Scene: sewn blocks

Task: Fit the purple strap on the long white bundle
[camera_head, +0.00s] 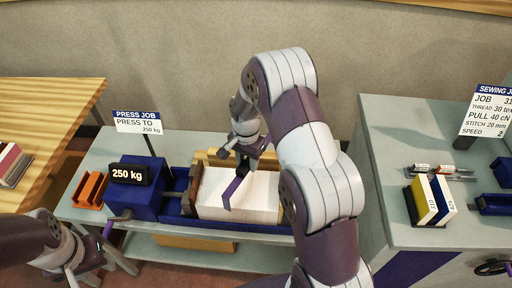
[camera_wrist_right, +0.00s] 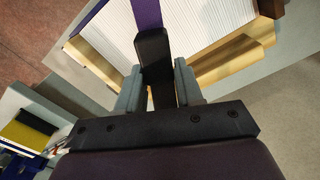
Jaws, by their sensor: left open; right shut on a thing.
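The long white bundle (camera_head: 262,190) lies in the blue press bed, with wooden boards along its back and a brown plate at its left end. Its ridged side also shows in the right wrist view (camera_wrist_right: 205,25). My right gripper (camera_head: 243,166) is above the bundle, shut on the purple strap (camera_head: 232,188). The strap hangs from the fingers across the bundle's face; I cannot tell whether it touches. In the right wrist view the strap (camera_wrist_right: 146,14) runs up from the fingertips. My left gripper (camera_head: 78,252) is open and empty at the lower left.
The blue press head (camera_head: 137,190) carries a 250 kg display (camera_head: 129,174). Orange holders (camera_head: 90,189) stand left of it. A wooden table (camera_head: 50,105) is at left.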

